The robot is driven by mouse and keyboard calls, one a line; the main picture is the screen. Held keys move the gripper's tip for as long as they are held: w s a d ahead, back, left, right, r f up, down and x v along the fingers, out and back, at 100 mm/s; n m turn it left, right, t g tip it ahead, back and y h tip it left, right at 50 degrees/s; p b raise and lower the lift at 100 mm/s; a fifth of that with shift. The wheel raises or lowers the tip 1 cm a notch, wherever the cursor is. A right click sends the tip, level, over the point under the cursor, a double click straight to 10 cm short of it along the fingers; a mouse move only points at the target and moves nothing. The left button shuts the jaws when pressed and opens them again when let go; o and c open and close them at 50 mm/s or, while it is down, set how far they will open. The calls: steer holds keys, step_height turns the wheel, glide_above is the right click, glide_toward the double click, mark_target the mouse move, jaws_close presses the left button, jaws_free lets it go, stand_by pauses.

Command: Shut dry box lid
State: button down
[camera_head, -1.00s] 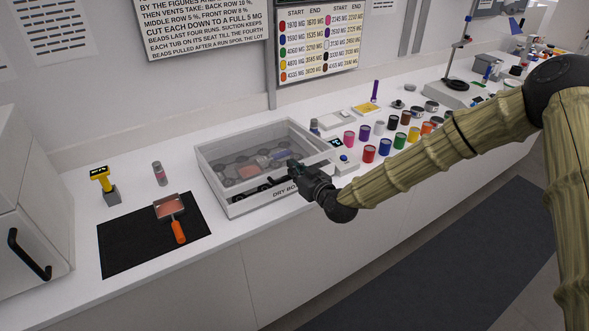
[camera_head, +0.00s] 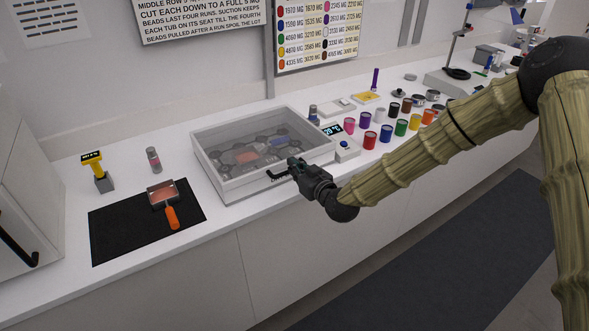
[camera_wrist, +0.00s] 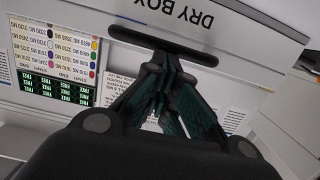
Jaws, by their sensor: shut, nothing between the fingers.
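The dry box (camera_head: 225,188) sits on the white counter, with a clear top through which several dark round pads and coloured items show. Its clear lid (camera_head: 255,122) now looks flat, or nearly flat, over the box; I cannot tell whether a thin gap is left at the front. My gripper (camera_head: 293,165) is at the box's front right edge, shut and empty. In the wrist view, my shut fingertips (camera_wrist: 160,68) are at the black handle bar (camera_wrist: 162,45), beside the DRY BOX lettering. Whether they touch the bar is unclear.
A black mat (camera_head: 125,228) with an orange-handled scoop (camera_head: 171,217) lies to the left, near a yellow-topped device (camera_head: 93,160) and a small jar (camera_head: 153,159). A white device with a display (camera_head: 343,147) and several coloured jars (camera_head: 386,134) stand to the right.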

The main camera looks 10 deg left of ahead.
steer(key=shift+s+d+f, duration=0.1)
steer(key=shift+s+f, duration=0.15)
steer(key=shift+f, duration=0.35)
step_height(320, 180, up, 5)
steer(key=p, duration=0.2)
steer(key=f+b+v, duration=0.2)
steer(key=b+v, duration=0.3)
steer(key=v, duration=0.5)
steer(key=s+d+f+m+g+h, duration=0.2)
steer(key=s+d+f, duration=0.3)
steer(key=f, duration=0.4)
steer(key=s+d+f+m+g+h, duration=0.1)
steer(key=s+d+f+g+h, duration=0.1)
steer(key=s+f, duration=0.6)
steer(key=s+d+f+m+g+h, duration=0.15)
steer(key=s+d+f, duration=0.3)
steer(key=f, duration=0.55)
steer(key=s+d+f+m+g+h, duration=0.1)
steer(key=s+d+f+g, duration=0.1)
steer(key=s+d, duration=0.3)
steer(key=s+d+f+m+g+h, duration=0.1)
steer(key=s+d+f, duration=0.3)
steer(key=s, duration=0.7)
steer(key=s+d+f+m+g+h, duration=0.2)
steer(key=s+d+f+g+h, duration=0.1)
steer(key=s, duration=0.5)
steer(key=d+f+g, duration=0.1)
steer(key=d, duration=0.1)
steer(key=shift+d+f, duration=0.3)
steer(key=shift+d, duration=0.1)
